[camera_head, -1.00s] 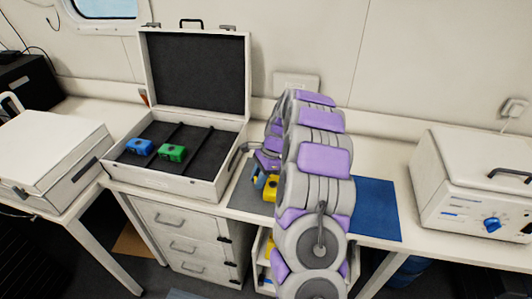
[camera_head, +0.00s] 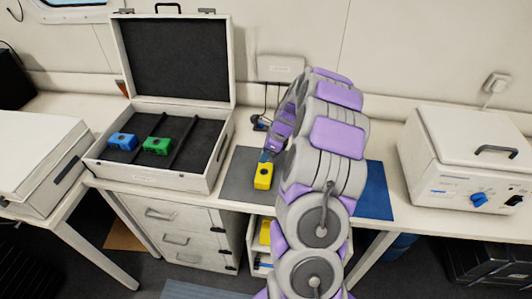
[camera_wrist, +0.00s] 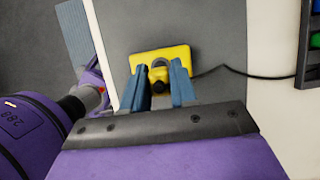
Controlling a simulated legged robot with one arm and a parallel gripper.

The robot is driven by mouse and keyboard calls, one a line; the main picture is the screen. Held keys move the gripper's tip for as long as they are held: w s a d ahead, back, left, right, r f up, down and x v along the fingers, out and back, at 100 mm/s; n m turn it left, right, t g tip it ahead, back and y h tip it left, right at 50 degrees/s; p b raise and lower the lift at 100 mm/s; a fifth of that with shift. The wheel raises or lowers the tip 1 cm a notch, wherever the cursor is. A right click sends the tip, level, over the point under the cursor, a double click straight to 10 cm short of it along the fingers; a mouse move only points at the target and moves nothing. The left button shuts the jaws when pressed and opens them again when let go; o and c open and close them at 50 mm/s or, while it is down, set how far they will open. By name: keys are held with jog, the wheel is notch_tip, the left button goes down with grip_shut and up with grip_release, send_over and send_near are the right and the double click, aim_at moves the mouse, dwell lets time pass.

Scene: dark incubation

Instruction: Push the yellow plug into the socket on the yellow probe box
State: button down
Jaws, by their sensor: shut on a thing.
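The yellow probe box (camera_head: 263,176) lies on the grey mat, with a dark round spot on its top. It also shows in the wrist view (camera_wrist: 160,57), with a black cable at its right end. My gripper (camera_wrist: 158,70) has two blue fingers, which overlap the box in the wrist view. They are shut on a small grey and dark piece, which I take to be the plug (camera_wrist: 158,86). In the head view my gripper (camera_head: 266,156) is just behind the box, partly hidden by my arm.
An open case (camera_head: 205,183) at the left holds a blue block (camera_head: 122,141) and a green block (camera_head: 157,145). A blue mat (camera_head: 375,190) lies right of my arm. A white device (camera_head: 465,165) stands farther right. Cables hang from a wall box (camera_head: 281,68).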

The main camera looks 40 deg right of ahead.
aim_at(260, 172)
jog(key=shift+a+f+b, duration=0.25)
jog(key=shift+f+b, duration=0.15)
jog(key=shift+f, duration=0.1)
jog(key=shift+a+f+b, duration=0.25)
jog(key=shift+f+b, duration=0.1)
jog(key=shift+f, duration=0.15)
notch_tip(260, 172, down, 2)
jog(key=shift+d+f+b, duration=0.15)
jog(key=shift+b, duration=0.75)
jog(key=shift+d+f+b, duration=0.25)
jog(key=shift+f+b, duration=0.1)
jog(key=shift+f, duration=0.2)
jog(key=shift+a+r, duration=0.1)
jog(key=shift+a, duration=0.2)
jog(key=shift+d, duration=0.2)
jog(key=shift+a+p, duration=0.15)
jog(key=shift+p, duration=0.45)
jog(key=shift+p, duration=1.3)
jog(key=shift+f, duration=0.5)
